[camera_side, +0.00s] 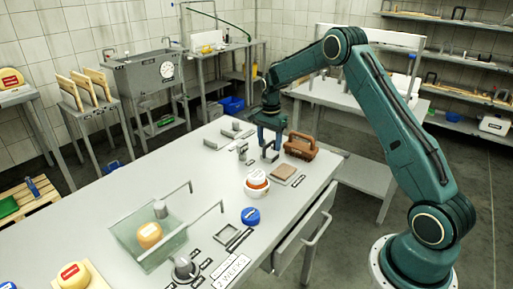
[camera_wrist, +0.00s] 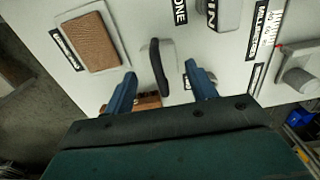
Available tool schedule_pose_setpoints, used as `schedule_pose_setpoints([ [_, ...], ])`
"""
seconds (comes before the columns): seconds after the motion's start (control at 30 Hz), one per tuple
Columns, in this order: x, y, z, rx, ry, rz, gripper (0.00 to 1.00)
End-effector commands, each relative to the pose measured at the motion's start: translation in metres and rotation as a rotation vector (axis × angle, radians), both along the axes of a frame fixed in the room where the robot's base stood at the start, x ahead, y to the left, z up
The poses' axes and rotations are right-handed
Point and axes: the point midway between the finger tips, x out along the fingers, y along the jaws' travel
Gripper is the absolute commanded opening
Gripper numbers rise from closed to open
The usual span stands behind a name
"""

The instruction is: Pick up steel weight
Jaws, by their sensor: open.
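A grey metal block with a dark upright handle, which looks like the steel weight (camera_wrist: 167,52), stands on the table. In the side view the weight (camera_side: 270,153) is just below my gripper (camera_side: 270,143) and partly hidden by it. My gripper (camera_wrist: 160,76) is open, pointing down. In the wrist view the dark handle lies between the two blue fingers, with a gap on each side. I cannot tell whether the fingertips reach down around the handle.
A brown wooden tool (camera_side: 300,145) stands close to the right of my gripper. A brown pad (camera_wrist: 100,42) lies nearby. A white bowl with an orange wheel (camera_side: 257,185), a blue puck (camera_side: 250,216) and a clear tank (camera_side: 125,233) stand farther forward. Small grey fixtures (camera_side: 225,138) stand to the left.

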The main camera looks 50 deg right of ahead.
Motion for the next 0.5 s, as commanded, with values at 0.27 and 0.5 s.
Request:
schedule_pose_setpoints([
  [0.27, -0.001, -0.004, -0.029, 0.001, 0.002, -0.001, 0.56],
  [0.5, -0.001, -0.003, -0.047, 0.001, 0.001, 0.000, 0.56],
])
